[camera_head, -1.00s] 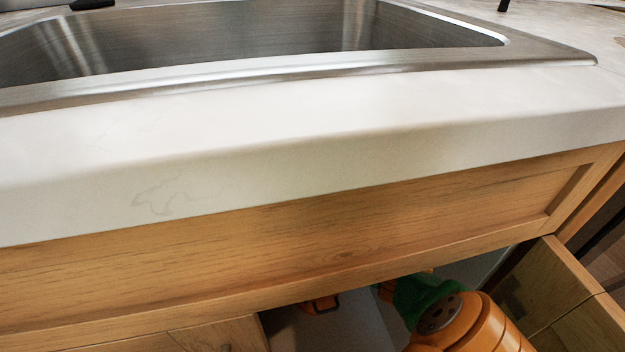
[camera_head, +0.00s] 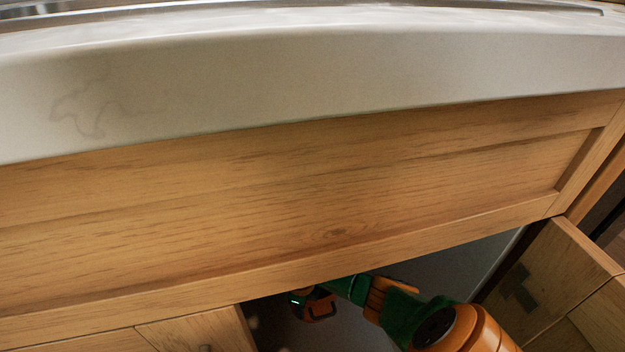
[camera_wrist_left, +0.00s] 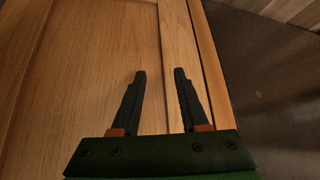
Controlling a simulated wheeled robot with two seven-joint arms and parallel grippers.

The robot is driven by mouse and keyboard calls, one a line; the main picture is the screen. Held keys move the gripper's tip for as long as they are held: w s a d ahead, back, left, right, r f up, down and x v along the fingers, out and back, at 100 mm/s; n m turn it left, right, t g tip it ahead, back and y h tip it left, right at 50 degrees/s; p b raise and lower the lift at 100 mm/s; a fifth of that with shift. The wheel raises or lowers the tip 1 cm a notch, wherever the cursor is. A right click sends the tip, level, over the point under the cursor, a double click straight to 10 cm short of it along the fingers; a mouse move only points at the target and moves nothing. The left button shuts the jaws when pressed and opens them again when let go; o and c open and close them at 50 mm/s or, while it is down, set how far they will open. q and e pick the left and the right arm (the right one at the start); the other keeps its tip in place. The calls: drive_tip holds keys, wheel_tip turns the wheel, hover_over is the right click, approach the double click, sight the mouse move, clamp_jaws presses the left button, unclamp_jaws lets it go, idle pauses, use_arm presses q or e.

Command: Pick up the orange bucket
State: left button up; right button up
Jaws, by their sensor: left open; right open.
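My right arm comes in from the lower right of the head view and reaches into the open cabinet under the counter. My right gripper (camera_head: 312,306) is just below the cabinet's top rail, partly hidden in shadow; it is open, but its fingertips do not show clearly. I cannot make out the orange bucket in any view; the orange pieces around there appear to be parts of my arm. My left gripper (camera_wrist_left: 160,73) is open and empty in the left wrist view, in front of a wooden panel.
The wooden front rail (camera_head: 300,220) and white counter edge (camera_head: 300,95) lie above the cabinet opening. An open door (camera_head: 560,280) stands at the right, and another wooden panel (camera_head: 190,332) is at the lower left. The cabinet inside is dark.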

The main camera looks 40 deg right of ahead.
clamp_jaws()
drive_tip(key=shift+w+d+r, duration=0.1)
idle(1.3)
